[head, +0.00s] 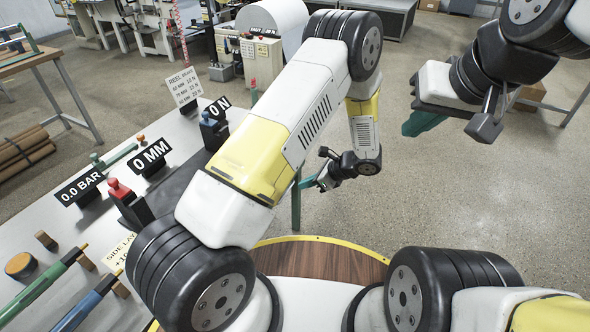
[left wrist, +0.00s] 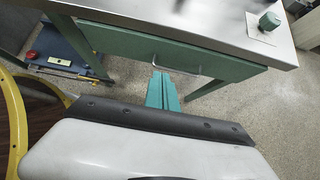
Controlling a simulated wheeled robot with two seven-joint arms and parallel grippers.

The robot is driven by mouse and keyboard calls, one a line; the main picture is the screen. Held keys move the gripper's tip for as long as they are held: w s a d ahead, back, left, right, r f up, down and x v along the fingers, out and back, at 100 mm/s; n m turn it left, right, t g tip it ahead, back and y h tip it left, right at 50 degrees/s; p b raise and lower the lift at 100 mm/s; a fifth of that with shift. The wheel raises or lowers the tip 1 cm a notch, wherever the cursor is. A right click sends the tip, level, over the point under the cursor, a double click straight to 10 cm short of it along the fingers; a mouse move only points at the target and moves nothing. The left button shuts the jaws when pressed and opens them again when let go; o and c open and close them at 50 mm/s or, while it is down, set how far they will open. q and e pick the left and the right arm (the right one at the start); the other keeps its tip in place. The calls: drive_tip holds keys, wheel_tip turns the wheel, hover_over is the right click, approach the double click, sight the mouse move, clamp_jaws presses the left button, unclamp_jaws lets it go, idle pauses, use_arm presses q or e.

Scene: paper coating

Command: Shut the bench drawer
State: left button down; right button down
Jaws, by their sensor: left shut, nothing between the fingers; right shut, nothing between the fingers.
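The bench drawer has a green front (left wrist: 140,44) below the grey bench top in the left wrist view, with a thin metal handle (left wrist: 175,70) along its lower part. How far the drawer stands out is hard to tell. In the head view the drawer is hidden behind my left arm and the bench top. My left gripper (head: 309,183) has teal fingers, shut and empty. In the left wrist view its fingertips (left wrist: 161,76) point at the drawer front close to the handle; contact cannot be made out. My right gripper (head: 422,123) is shut and empty, away from the bench.
The bench top (head: 75,230) carries number displays, a red-topped button box (head: 128,203) and rods with green and blue handles. Green bench legs stand on open floor. A blue low platform (left wrist: 60,62) is under the bench at left. Free floor (head: 480,200) lies to the right.

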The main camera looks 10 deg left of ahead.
use_arm(q)
drive_tip(key=x, duration=0.4)
drive_tip(key=a+r+x, duration=0.1)
drive_tip(key=x, duration=0.3)
drive_tip(key=w+x, duration=0.1)
drive_tip(key=x, duration=0.3)
drive_tip(key=shift+a+r, duration=0.2)
drive_tip(key=shift+a, duration=0.2)
drive_tip(key=shift+w+a, duration=0.15)
drive_tip(key=shift+a, duration=0.2)
